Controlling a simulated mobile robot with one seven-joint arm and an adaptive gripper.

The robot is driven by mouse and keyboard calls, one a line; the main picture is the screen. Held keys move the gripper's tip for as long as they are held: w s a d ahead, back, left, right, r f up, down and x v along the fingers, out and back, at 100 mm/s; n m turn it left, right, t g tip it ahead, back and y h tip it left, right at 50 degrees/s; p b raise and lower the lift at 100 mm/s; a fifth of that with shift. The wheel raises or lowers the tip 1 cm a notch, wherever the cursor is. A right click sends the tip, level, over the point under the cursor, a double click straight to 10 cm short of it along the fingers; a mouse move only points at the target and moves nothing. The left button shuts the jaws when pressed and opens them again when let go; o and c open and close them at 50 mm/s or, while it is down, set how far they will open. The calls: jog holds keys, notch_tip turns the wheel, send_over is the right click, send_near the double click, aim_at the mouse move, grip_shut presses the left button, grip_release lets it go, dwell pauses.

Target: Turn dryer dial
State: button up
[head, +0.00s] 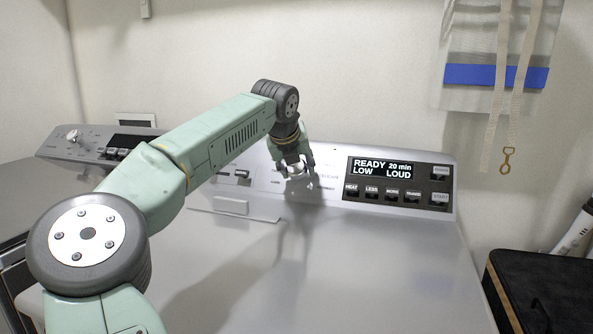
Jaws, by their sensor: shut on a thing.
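The dryer (330,270) is the grey machine in front of me, with a sloped control panel at its back. Its display (382,168) reads "READY 20 min LOW LOUD". The dryer dial (296,169) is a small light knob left of the display, mostly hidden by my gripper. My gripper (297,172) reaches down to the panel from above, with its fingers shut around the dial. My arm comes in from the lower left and covers part of the panel's left side.
A second machine's panel with a knob (73,136) stands at the left. A white mesh bag with a blue band (496,76) and straps hangs on the wall at the right. A dark box (540,290) stands at the lower right. The dryer's top is clear.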

dwell(0.4)
jog(key=o, duration=1.2)
jog(key=v, duration=1.2)
jog(key=shift+w+a, duration=0.1)
jog(key=shift+a, duration=0.05)
